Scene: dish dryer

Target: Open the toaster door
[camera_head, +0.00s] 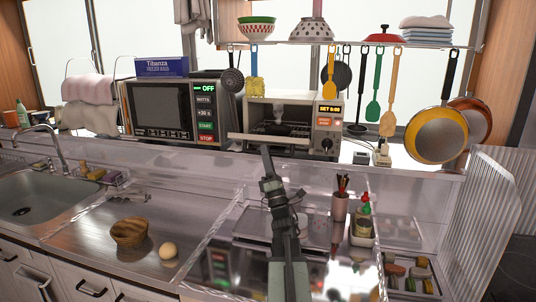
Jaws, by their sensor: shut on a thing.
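The toaster (328,126) is a pale oven with a dark front opening, standing on the raised shelf behind the counter. Its door (292,143) shows as a pale bar across the lower front. The inside and a rack show above the bar, so the door looks lowered at least partway; its exact angle is hard to tell. My gripper (266,150) reaches up from the bottom of the picture to this bar, left of its middle. It is shut on the door's bar. The fingertips are small and dark, so the exact contact is unclear.
A microwave (168,108) stands left of the toaster. Utensils, including a yellow spatula (330,78), hang above. A cup of pens (340,205) and a sauce bottle (364,213) stand right of my arm. A wooden bowl (129,233) and an egg (168,250) lie on the left counter.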

